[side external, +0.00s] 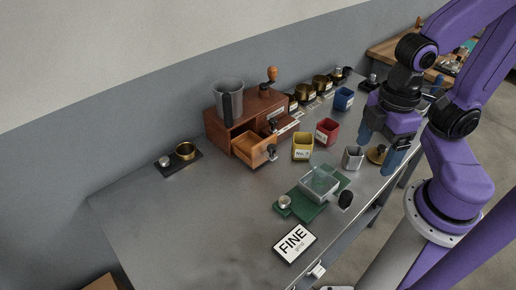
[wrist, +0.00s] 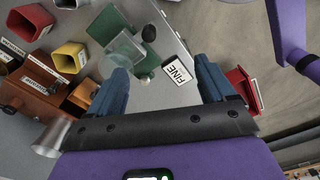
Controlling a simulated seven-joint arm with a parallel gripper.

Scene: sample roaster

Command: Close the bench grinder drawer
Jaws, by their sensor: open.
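The bench grinder (side external: 228,131) is a brown wooden box with a grey metal cup on top and a crank with a wooden knob. It stands toward the back of the metal bench. A light wooden drawer (side external: 252,150) with a dark knob sticks out of its front at the left. A second labelled front part (side external: 286,127) also juts out at the right. In the wrist view the grinder (wrist: 28,98) is at the left edge, with an open wooden drawer (wrist: 84,94) showing. My gripper (side external: 378,148) is open and empty, well right of the grinder; its blue fingers also show in the wrist view (wrist: 162,78).
A yellow bin (side external: 302,147), a red bin (side external: 327,131) and a blue bin (side external: 344,98) stand right of the grinder. A grey cup (side external: 353,157), a green scale (side external: 299,207) with a clear tray and a FINE sign (side external: 294,243) lie nearer the front. The left bench is mostly clear.

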